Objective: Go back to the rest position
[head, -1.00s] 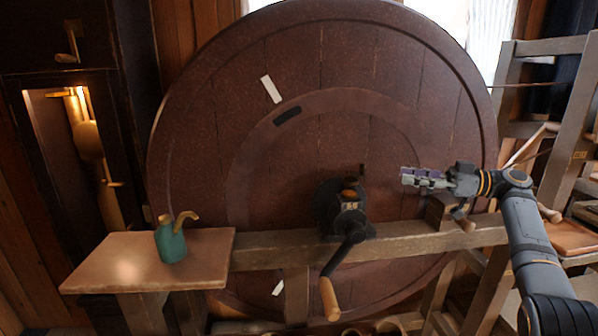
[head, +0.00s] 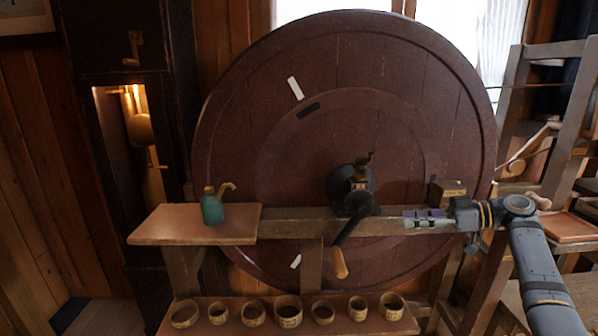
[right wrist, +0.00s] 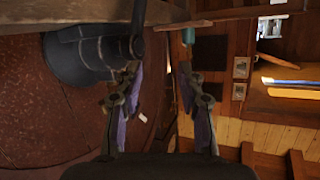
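My right gripper (head: 410,218) reaches in from the right in the head view, in front of the wooden beam and the big wheel. It is right of the crank handle (head: 340,262) and apart from it in the picture. In the right wrist view the gripper (right wrist: 160,75) has its two fingers spread wide, with nothing held between them. My left gripper is not in view.
The large dark red wheel (head: 400,110) fills the middle. A green oil can (head: 212,208) stands on a wooden shelf (head: 150,228) at left. Several small bowls (head: 289,312) line a low board in front. A wooden frame (head: 512,100) stands at right.

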